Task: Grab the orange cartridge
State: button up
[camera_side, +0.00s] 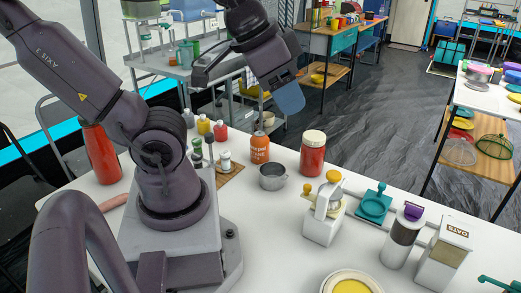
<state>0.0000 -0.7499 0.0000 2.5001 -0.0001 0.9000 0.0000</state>
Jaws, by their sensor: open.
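The orange cartridge (260,148) stands upright on the white table, with pale lettering on its side and a narrow top. My gripper (246,86) is open and empty, raised well above the table. In the picture it is above the cartridge and apart from it. One fingertip shows blue at the right and a dark finger reaches left. The gap in depth between gripper and cartridge cannot be told from this one view.
A metal pot (272,176) and a red jar with a pale lid (312,154) stand close to the cartridge. Small jars on a wooden board (229,174) are to its left. A white juicer (324,215), an oats box (446,252) and a red cylinder (101,154) stand farther off.

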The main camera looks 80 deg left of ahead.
jog(key=o, duration=0.9)
jog(key=shift+o, duration=0.2)
